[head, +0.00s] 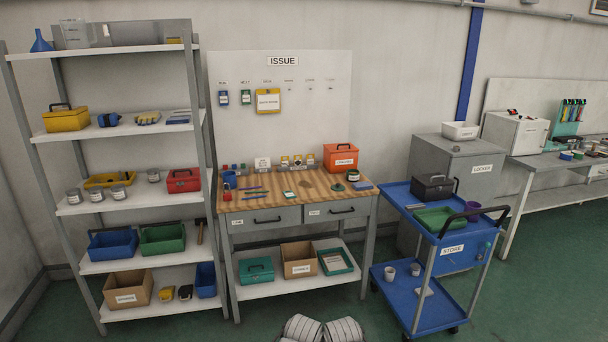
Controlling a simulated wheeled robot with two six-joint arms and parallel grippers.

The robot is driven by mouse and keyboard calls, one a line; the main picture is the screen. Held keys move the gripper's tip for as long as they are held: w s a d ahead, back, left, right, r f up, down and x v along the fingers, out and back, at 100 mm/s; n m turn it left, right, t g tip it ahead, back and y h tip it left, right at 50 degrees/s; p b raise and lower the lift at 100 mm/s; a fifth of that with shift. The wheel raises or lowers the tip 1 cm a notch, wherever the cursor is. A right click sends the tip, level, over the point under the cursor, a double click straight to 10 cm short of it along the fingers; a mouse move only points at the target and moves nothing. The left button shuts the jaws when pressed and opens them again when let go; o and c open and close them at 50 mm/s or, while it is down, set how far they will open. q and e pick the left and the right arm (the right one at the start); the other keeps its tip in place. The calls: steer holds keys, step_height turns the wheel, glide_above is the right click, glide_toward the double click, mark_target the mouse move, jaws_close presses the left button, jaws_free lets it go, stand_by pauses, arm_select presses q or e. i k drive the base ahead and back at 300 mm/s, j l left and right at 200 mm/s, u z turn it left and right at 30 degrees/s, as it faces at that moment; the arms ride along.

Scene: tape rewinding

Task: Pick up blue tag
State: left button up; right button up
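On the white ISSUE board (313,120), a small dark blue tag (223,98) with a pale label hangs at the far left under a printed heading. A similar small tag (246,97), dark with a greenish tint, hangs just right of it. A larger yellow tag (267,102) with a white face hangs further right. The other headed places on the board are bare. The writing on the tags is too small to read. Neither gripper shows; only pale, rounded parts, probably of my own arms, show at the bottom edge.
A wooden-topped workbench (275,208) stands below the board, with small items and an orange box (341,158) on top. A shelf rack (122,207) stands left, a blue cart (405,194) right. Green floor lies in front.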

mark_target(223, 100)
steer(key=i, duration=3.25)
